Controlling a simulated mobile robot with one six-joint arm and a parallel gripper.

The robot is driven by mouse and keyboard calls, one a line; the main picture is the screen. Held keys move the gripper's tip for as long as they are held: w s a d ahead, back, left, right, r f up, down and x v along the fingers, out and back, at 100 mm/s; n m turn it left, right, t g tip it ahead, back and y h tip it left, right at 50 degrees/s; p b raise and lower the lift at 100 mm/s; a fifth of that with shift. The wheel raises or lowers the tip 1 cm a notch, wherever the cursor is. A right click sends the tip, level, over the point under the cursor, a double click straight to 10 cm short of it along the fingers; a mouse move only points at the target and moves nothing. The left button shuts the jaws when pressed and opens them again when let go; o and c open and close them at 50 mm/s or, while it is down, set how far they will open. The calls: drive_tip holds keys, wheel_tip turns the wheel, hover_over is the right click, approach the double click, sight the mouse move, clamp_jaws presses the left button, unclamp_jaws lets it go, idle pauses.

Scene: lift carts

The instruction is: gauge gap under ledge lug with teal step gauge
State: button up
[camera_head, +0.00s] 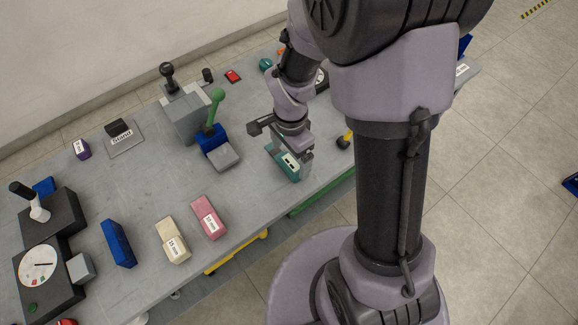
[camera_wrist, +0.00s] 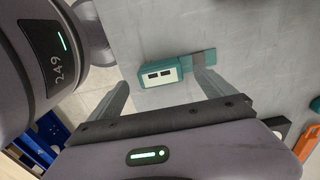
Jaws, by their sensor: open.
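The teal step gauge (camera_head: 291,168) lies near the table's front edge. A grey block (camera_head: 185,117) and a blue fixture (camera_head: 210,139) with a green lever stand left of my gripper. I cannot tell which part is the ledge lug.
Pink (camera_head: 208,218) and cream (camera_head: 172,240) labelled blocks and a blue block (camera_head: 118,243) lie at the front left. A dial stand (camera_head: 50,213) is at far left. The grey table (camera_head: 150,180) is bare between them. An orange item (camera_wrist: 304,134) shows right in the wrist view.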

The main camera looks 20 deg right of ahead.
sight(291, 162)
wheel_tip(291, 162, down, 4)
drive_tip(key=shift+w+d+f+b, duration=0.1)
drive_tip(key=shift+d+f+b, duration=0.05)
drive_tip(key=shift+b, duration=0.8)
drive_tip(key=shift+c, duration=0.6)
drive_tip(key=c, duration=1.5)
drive_tip(key=shift+r, duration=0.2)
